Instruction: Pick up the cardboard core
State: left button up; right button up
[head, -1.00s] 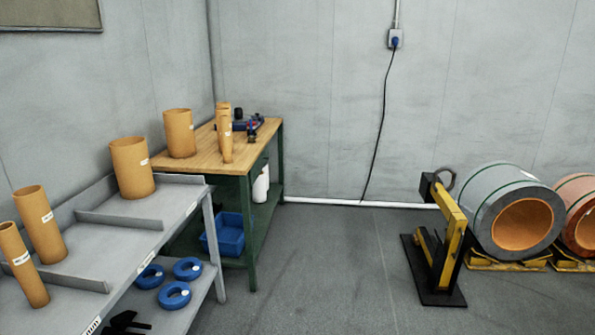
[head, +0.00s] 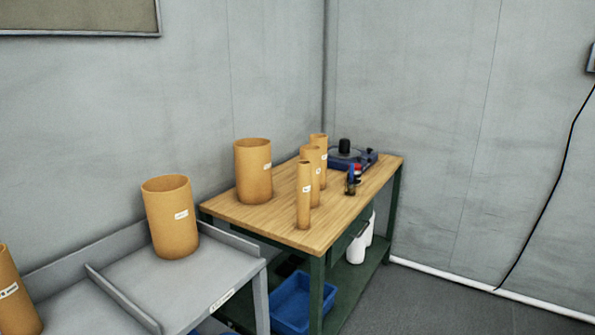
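Several tan cardboard cores stand upright in the head view; I cannot tell which one the task means. A wide core (head: 253,171) stands at the back left of the wooden workbench (head: 275,222). Another wide core (head: 170,218) stands on the grey metal shelf (head: 205,275). One more core (head: 14,295) is cut off at the left edge. Neither of my grippers is in view.
A blue device (head: 352,158) with a black knob and a small blue-and-red tool (head: 352,178) sit at the back of the workbench. A blue bin (head: 300,303) and a white bottle (head: 357,246) are underneath. Open floor (head: 430,305) lies to the right.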

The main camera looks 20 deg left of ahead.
aim_at(252, 155)
jog(key=i+l+u, duration=0.2)
jog(key=i+u, duration=0.2)
jog(key=i+l+u, duration=1.05)
jog(key=l+u, duration=0.15)
jog(key=l, duration=0.2)
jog(key=i+j+z, duration=0.15)
jog(key=z, duration=0.2)
jog(key=j+z, duration=0.3)
jog(key=i+j+z, duration=0.1)
jog(key=j+z, duration=0.25)
